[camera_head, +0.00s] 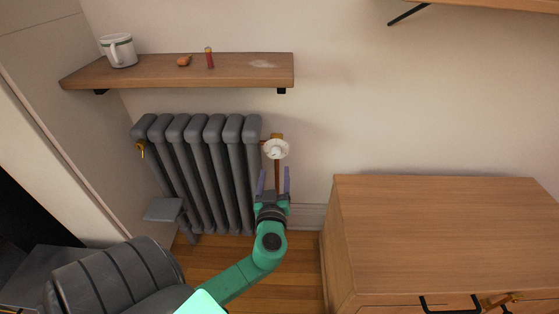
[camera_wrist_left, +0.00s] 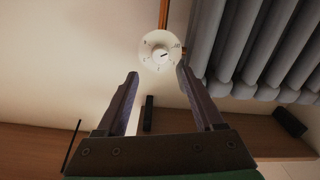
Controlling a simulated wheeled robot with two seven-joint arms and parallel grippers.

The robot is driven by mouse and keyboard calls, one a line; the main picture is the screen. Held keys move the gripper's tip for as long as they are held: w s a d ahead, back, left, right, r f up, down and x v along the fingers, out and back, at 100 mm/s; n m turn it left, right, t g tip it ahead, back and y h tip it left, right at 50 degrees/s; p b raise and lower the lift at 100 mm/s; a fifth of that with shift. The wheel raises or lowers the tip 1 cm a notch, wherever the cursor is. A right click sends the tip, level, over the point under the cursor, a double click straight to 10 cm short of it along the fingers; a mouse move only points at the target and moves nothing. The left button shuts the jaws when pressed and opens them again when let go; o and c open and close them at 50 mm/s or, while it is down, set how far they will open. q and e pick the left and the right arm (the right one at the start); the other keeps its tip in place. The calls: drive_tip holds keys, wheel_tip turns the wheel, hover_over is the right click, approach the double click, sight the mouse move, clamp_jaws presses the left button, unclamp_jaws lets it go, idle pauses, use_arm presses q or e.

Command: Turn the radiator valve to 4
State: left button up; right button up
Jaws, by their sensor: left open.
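The radiator valve (camera_head: 276,149) is a white round dial on a copper pipe at the right end of the grey radiator (camera_head: 205,165). In the left wrist view the valve (camera_wrist_left: 160,53) shows a raised centre knob with a dark mark and small markings around the rim, too small to read. My left gripper (camera_head: 273,181) is open and empty, just below the valve in the head view. In the left wrist view its two fingers (camera_wrist_left: 155,80) point towards the dial, which lies beyond the tips, apart from them. My right gripper is not in view.
A wooden shelf (camera_head: 190,72) above the radiator holds a white mug (camera_head: 118,50), a small orange-brown object (camera_head: 184,61) and a red cylinder (camera_head: 209,57). A wooden cabinet (camera_head: 440,235) stands to the right. A dark chair (camera_head: 110,280) is at lower left.

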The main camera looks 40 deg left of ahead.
sight(276, 155)
use_arm(q)
drive_tip(key=x, duration=0.7)
drive_tip(key=shift+w+a, duration=0.1)
drive_tip(key=shift+a, duration=0.05)
clamp_jaws()
drive_tip(key=shift+f, duration=0.1)
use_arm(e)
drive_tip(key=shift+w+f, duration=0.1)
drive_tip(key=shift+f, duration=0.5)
